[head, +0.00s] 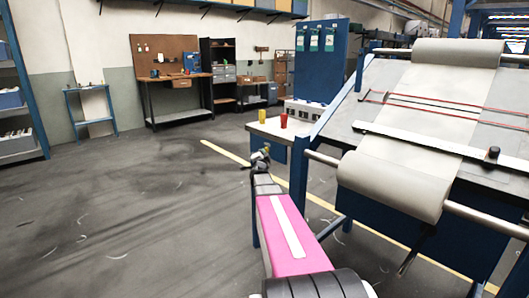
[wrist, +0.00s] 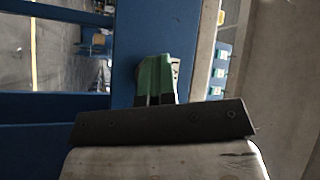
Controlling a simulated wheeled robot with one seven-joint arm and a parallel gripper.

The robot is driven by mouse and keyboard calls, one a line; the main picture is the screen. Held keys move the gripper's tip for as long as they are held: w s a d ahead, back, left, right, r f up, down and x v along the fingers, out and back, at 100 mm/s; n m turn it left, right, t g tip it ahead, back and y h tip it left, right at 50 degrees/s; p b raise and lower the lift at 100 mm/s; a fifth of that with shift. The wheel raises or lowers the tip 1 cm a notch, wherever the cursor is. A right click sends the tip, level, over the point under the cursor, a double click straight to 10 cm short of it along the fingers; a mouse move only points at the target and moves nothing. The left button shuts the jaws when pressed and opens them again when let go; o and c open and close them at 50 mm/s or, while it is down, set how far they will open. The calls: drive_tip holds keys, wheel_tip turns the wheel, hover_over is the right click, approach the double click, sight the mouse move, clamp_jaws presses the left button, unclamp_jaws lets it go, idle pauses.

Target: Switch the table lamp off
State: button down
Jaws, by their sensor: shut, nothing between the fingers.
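I cannot make out a table lamp for certain in either view. The far workbench (head: 178,78) has small items on it, too small to tell apart. My gripper (head: 262,153) is at the end of my outstretched pink arm, in front of a small white-topped table (head: 268,127). In the wrist view my gripper (wrist: 155,65) shows green fingers close together, shut and empty, with a blue surface behind them.
A yellow cup-like object (head: 262,117) and a red one (head: 283,121) stand on the white-topped table. A large loom machine (head: 340,115) with rolled cloth (head: 400,185) fills the right. A blue cabinet (head: 318,65) stands behind. The floor (head: 120,210) at left is clear.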

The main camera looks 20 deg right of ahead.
drive_tip(key=shift+w+d, duration=0.15)
drive_tip(key=shift+d, duration=0.1)
drive_tip(key=shift+s+a, duration=0.2)
drive_tip(key=shift+a, duration=0.1)
idle(0.4)
drive_tip(key=s+a, duration=0.2)
drive_tip(key=a, duration=0.3)
drive_tip(key=shift+a, duration=0.4)
